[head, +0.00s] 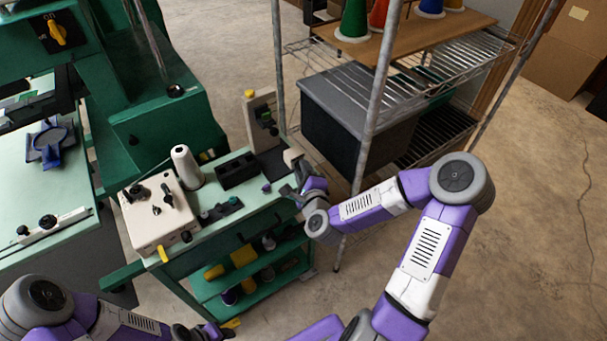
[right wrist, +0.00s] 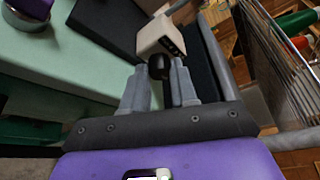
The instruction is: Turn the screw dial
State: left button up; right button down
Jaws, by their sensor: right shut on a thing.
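The screw dial is a small black knob (right wrist: 159,67) on a cream block (right wrist: 162,38) in the right wrist view. My right gripper (right wrist: 159,75) has one finger on each side of the knob and is shut on it. In the head view the cream block (head: 292,157) shows at the right end of the green cart, beside my right gripper (head: 291,184); the knob is hidden there by the gripper. My left gripper (head: 212,332) is low at the bottom edge of the head view, away from the dial, its fingers too unclear to read.
The green cart (head: 225,222) carries a cream box (head: 155,215), a white thread cone (head: 187,167), a black tray (head: 238,170) and an upright cream stand (head: 262,118). A wire shelf with a dark grey bin (head: 345,130) stands close on the right. Open floor lies further right.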

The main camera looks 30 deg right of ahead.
pick_arm(q)
jog(key=shift+f, duration=0.35)
pick_arm(e)
jog(key=shift+n, duration=0.4)
jog(key=c, duration=0.9)
grip_release()
jog(key=shift+f, duration=0.1)
jog(key=shift+s+f, duration=0.1)
jog(key=shift+a, duration=0.1)
